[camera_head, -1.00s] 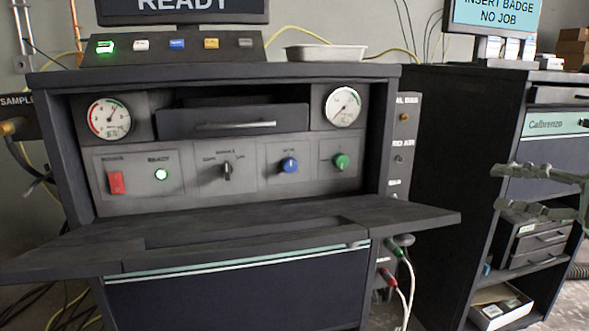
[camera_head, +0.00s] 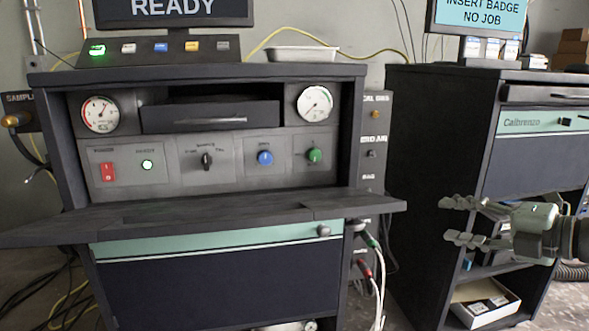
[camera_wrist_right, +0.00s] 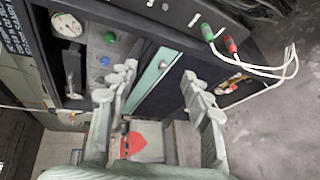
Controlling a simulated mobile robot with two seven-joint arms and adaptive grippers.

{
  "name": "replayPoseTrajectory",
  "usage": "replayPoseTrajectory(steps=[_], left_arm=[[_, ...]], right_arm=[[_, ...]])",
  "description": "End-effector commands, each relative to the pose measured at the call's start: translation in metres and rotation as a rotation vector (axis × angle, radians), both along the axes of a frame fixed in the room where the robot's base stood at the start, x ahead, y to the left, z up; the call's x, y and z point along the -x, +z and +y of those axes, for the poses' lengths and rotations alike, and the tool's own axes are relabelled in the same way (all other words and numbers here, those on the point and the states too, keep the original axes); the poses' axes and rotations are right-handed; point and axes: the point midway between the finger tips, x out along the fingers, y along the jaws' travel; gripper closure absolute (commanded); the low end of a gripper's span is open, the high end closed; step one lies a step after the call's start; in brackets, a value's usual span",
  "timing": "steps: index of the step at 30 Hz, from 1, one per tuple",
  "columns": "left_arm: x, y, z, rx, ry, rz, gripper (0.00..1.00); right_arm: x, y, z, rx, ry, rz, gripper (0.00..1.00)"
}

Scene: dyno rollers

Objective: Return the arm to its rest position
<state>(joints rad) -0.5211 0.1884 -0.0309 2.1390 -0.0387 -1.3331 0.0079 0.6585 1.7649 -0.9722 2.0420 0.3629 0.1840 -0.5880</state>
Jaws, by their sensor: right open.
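My right gripper (camera_head: 462,221) is open and empty at the right of the head view, in front of the Calbrenzo cabinet's shelves. Its fingers point left, one above the other, apart from the console. In the right wrist view its two fingers (camera_wrist_right: 158,84) are spread, with nothing held between them; the teal strip of the console's lower front shows beyond them. My left gripper is not in view.
The dark console (camera_head: 215,290) has a fold-down shelf (camera_head: 220,212) jutting out in front. Red and green plugs with white cables (camera_head: 380,290) hang at its right side. The Calbrenzo cabinet (camera_head: 440,150) stands to the right, with an open box (camera_head: 485,303) low down. Floor shows between them.

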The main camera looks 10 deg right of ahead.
Motion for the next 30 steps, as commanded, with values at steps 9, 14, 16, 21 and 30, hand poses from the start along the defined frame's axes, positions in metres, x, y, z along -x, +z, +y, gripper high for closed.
replayPoseTrajectory(steps=[9,14,16,21,30], left_arm=[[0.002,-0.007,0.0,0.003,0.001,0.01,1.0],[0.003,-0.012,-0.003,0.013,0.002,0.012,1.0],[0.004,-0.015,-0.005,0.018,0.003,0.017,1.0],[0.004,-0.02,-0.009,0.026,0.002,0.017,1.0],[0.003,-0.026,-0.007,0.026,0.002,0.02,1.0]], right_arm=[[-0.036,-0.124,0.105,-0.291,-0.165,0.229,0.51],[-0.027,-0.195,0.131,-0.506,-0.406,0.392,0.51],[-0.013,-0.229,0.132,-0.6,-0.542,0.474,0.51],[0.056,-0.324,0.118,-0.805,-0.961,0.701,0.51],[0.203,-0.423,0.099,-0.932,-1.538,0.963,0.51]])
